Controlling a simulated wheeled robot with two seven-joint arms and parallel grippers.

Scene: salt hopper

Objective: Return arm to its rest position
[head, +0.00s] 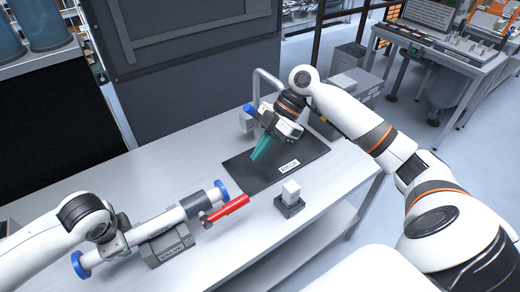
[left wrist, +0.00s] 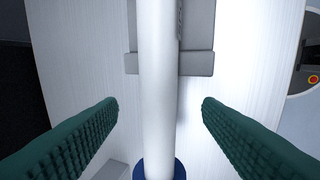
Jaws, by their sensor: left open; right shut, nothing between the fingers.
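My right gripper (head: 257,155) has teal fingers, shut and empty, pointing down above a black mat (head: 238,167) with a white label. My left arm reaches in from the left over a white pipe (head: 160,223) with blue ends and a red handle (head: 226,209), held in grey blocks, one labelled VALVE (head: 170,249). In the left wrist view my left gripper (left wrist: 160,104) is open, its green fingers on either side of the white pipe (left wrist: 157,80), apart from it. In the head view the left fingers are mostly hidden.
A small white block (head: 290,190) sits in a dark holder (head: 289,206) on the light table (head: 235,255). A grey metal tube frame (head: 268,76) stands behind the mat. A dark panel (head: 195,80) rises behind the table. The table's front middle is clear.

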